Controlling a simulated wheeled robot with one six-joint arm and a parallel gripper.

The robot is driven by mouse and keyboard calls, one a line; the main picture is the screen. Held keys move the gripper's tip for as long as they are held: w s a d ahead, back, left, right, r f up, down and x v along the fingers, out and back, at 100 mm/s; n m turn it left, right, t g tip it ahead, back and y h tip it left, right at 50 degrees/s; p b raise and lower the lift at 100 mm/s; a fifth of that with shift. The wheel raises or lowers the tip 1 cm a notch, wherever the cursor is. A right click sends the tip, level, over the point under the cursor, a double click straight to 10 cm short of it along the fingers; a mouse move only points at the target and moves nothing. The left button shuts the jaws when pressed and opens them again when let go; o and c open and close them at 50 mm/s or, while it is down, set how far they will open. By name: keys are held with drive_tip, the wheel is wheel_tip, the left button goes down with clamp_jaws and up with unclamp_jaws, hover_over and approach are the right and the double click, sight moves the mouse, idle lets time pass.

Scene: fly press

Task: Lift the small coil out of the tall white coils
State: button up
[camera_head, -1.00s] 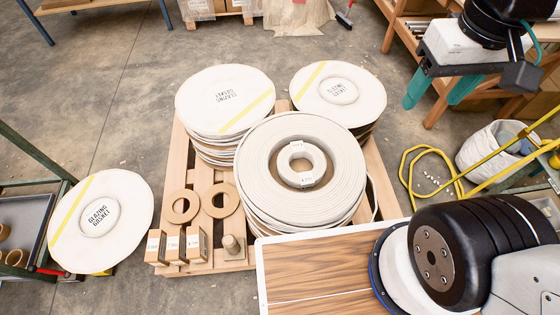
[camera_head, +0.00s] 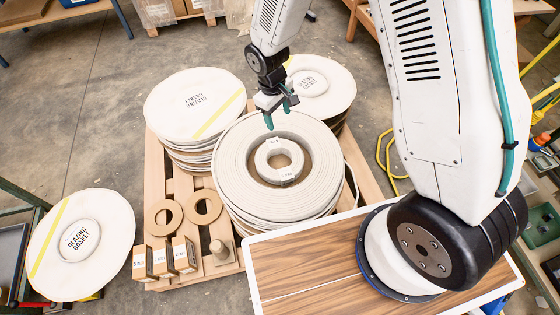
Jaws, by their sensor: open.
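The small coil (camera_head: 279,161) is a white ring with printed labels on its side. It lies inside the wide centre opening of the tall white coils (camera_head: 232,174), with a gap around it. The stack stands on a wooden pallet. My gripper (camera_head: 278,114) has teal fingers pointing down and is open and empty. In the picture it shows over the far rim of the tall white coils, beyond the small coil. How high it is above the rim I cannot tell.
Two stacks with lids marked Glazing Gasket (camera_head: 193,103) stand behind on the pallet (camera_head: 154,200). Cardboard rings (camera_head: 203,207), small boxes (camera_head: 184,254) and a wooden peg (camera_head: 220,250) lie at the front left.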

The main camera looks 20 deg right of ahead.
sight(271, 172)
drive_tip(key=s+a+f+n, duration=0.1)
drive_tip(key=f, duration=0.5)
drive_tip(key=s+a+f, duration=0.1)
drive_tip(key=f, duration=0.5)
drive_tip(key=s+a+f+n, duration=0.1)
drive_tip(key=a+f, duration=0.1)
drive_tip(key=f, duration=0.5)
drive_tip(key=shift+s+a+f+n+g, duration=0.1)
drive_tip(key=shift+s+n+g, duration=0.1)
drive_tip(key=shift+n+g, duration=0.15)
drive_tip(key=f, duration=0.8)
drive_tip(key=shift+s+d, duration=0.25)
drive_tip(key=shift+r, duration=0.1)
clamp_jaws()
